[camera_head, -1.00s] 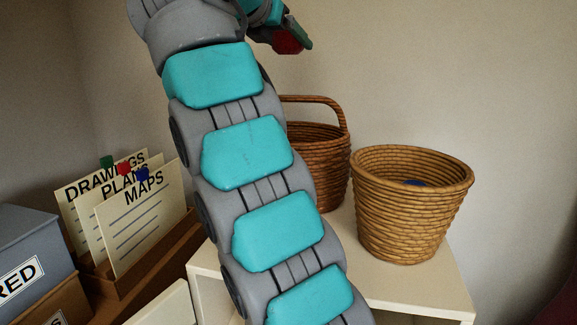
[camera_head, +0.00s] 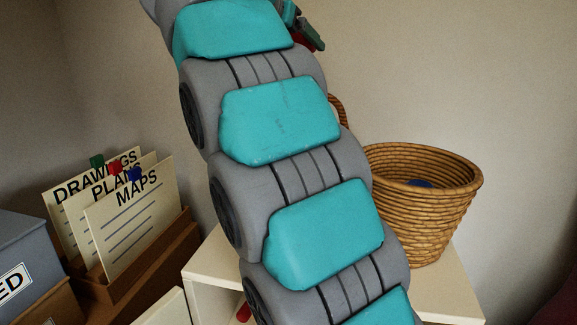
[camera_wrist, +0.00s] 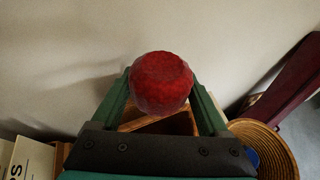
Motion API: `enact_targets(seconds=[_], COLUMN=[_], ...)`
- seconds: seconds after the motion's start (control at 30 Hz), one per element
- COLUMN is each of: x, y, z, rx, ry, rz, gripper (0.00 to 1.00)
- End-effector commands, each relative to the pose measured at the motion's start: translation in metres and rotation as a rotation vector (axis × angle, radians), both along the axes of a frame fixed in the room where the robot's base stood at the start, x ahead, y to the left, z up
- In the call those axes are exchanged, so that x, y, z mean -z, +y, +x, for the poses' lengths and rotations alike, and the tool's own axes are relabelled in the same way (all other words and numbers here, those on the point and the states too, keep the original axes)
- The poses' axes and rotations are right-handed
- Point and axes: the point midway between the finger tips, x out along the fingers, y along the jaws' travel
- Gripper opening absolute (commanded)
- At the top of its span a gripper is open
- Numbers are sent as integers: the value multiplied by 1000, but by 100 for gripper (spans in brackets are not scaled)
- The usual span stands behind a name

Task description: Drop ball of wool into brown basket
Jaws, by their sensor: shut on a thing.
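My gripper (camera_wrist: 162,92) is shut on a red ball of wool (camera_wrist: 162,80), held between its two green fingers in the wrist view. In the head view a little of the ball (camera_head: 304,42) and a green finger show at the top, high above the shelf. The brown basket with a handle (camera_head: 341,107) is almost wholly hidden behind my arm in the head view; only part of its handle shows. In the wrist view a brown opening (camera_wrist: 180,123), seemingly this basket, lies below the ball, partly covered by it.
A tan woven basket (camera_head: 420,215) with something blue inside stands on the white shelf unit (camera_head: 450,293), right of my arm. A file rack with labelled cards (camera_head: 130,215) and a grey box (camera_head: 22,240) are at left. A wall stands behind.

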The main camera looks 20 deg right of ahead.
Motion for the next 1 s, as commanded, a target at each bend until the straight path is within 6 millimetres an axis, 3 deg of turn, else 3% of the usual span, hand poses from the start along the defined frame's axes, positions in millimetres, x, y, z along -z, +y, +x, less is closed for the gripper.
enact_targets(seconds=[0.5,0.9,0.93,1.0], x=[36,40,40,40], y=[0,0,0,0], z=[0,0,0,0], rx=[0,0,0,0], ry=[2,1,1,1], rz=[-1,-1,-1,-1], gripper=[22,22,79,87])
